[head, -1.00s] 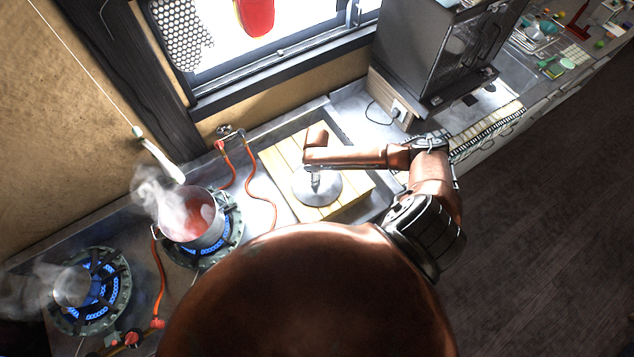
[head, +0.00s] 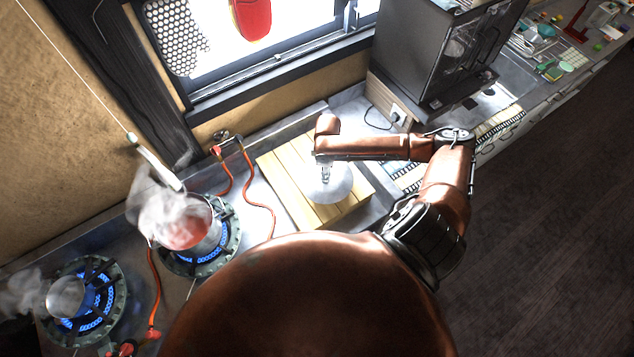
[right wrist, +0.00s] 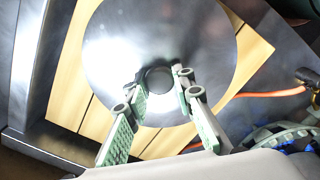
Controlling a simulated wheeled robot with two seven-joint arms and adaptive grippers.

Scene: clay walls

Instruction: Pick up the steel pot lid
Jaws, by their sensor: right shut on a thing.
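The steel pot lid (head: 342,184) is a round shiny disc above the slatted wooden board (head: 290,184). My right gripper (head: 325,176) comes down from above and is shut on the lid's central knob. In the right wrist view the fingers (right wrist: 160,82) sit on either side of the dark knob, and the lid (right wrist: 205,40) fills the upper middle. The lid looks about level; I cannot tell how large any gap to the board is. My left gripper is not in view.
A steaming pot of red liquid (head: 187,232) stands on a lit burner at left. A smaller steaming vessel (head: 66,296) is on another lit burner. Orange hoses (head: 262,190) run beside the board. A dark oven (head: 415,50) stands behind at right.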

